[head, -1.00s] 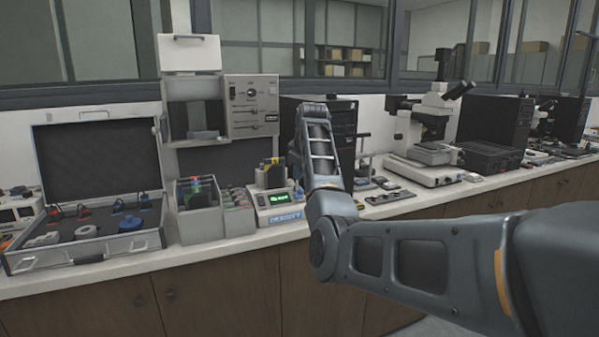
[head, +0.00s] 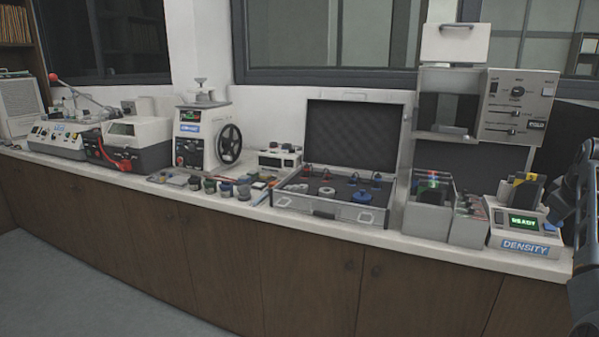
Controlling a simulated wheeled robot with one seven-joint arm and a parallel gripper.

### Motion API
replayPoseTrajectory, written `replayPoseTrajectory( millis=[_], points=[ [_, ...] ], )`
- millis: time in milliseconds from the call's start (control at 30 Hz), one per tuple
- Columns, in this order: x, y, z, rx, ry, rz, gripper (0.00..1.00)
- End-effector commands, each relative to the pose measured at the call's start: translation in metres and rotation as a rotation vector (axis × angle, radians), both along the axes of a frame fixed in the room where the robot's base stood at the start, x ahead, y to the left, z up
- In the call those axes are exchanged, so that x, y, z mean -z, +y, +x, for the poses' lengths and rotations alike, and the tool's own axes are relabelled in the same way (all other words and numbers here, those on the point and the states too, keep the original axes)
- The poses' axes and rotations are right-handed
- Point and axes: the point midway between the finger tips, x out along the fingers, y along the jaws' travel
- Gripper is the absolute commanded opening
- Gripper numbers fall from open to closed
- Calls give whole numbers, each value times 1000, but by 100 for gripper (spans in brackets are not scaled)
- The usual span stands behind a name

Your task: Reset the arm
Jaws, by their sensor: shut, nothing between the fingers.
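Part of my arm (head: 584,215) shows as dark grey links cut off by the right edge of the head view. It stands in front of the counter, at the right of the density meter (head: 525,232), whose green display reads READY. My gripper cannot be made out; the end of the arm is outside the picture or hidden. I see nothing held by the visible part of the arm.
A long white counter (head: 420,246) runs across the view. It bears an open case (head: 330,208), a machine with a black handwheel (head: 229,145), a grey box under a control panel (head: 516,107), and small jars. The floor (head: 60,290) at lower left is clear.

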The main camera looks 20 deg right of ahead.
Motion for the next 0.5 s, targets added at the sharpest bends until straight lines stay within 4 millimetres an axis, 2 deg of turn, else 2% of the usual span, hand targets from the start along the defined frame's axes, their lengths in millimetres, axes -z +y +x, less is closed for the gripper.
replayPoseTrajectory(
  millis=[33,200,367,500],
  points=[
    [28,14,-1,0,0,-9,0],
    [97,55,-8,7,-43,-59,0],
    [152,101,-22,-1,-94,-98,0],
    [193,144,-42,-18,-144,-123,0]
  ],
)
